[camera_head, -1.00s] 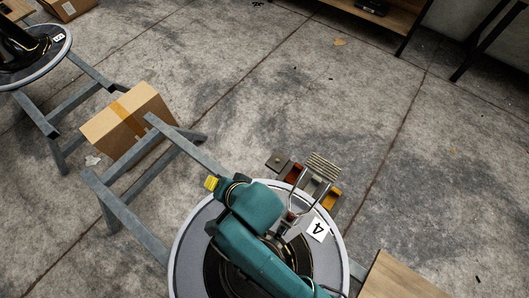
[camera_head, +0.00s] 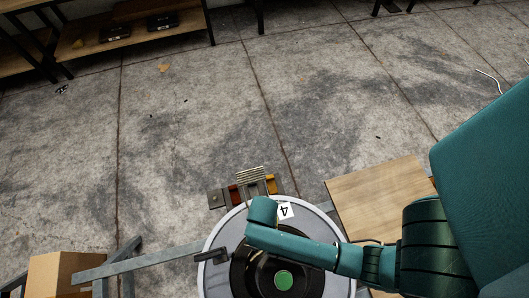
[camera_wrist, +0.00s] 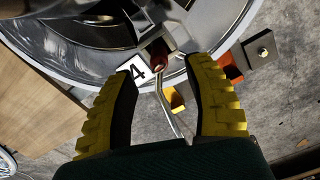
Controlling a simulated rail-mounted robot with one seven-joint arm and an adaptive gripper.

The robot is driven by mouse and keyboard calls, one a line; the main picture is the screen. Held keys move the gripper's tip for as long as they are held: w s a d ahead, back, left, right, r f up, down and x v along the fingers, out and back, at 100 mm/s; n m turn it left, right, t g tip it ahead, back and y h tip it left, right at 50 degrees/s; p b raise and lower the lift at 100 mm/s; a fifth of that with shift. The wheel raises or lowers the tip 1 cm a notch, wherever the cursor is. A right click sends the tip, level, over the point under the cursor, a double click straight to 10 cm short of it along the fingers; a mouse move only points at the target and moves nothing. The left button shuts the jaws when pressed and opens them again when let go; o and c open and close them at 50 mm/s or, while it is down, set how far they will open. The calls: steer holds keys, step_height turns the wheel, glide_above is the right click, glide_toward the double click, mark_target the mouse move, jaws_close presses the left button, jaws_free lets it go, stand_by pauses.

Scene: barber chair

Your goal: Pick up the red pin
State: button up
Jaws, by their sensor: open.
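My gripper (camera_wrist: 164,68) is open in the wrist view, its two yellow ribbed fingers wide apart. A dark red, rounded piece (camera_wrist: 159,54), which looks like the red pin, shows between and just beyond the fingertips. It sits at a grey metal bracket near the rim of the round plate (camera_wrist: 205,78) marked 4. I see no finger touching it. In the head view the plate (camera_head: 212,235) is at the bottom, with my arm over it. My fingers and the pin are not clear there.
A yellow block (camera_wrist: 177,99), a red-orange block (camera_wrist: 230,66) and a grey block with a knob (camera_wrist: 261,48) sit beyond the rim. A bent metal rod (camera_wrist: 164,98) runs between the fingers. A wooden board (camera_head: 377,196) is right of the plate, a cardboard box (camera_head: 55,272) left.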

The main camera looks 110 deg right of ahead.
step_height(320, 180, down, 7)
steer(key=b, duration=0.3)
steer(key=shift+s+d+f, duration=0.1)
steer(key=shift+s, duration=0.05)
steer(key=shift+c, duration=0.2)
jaws_close()
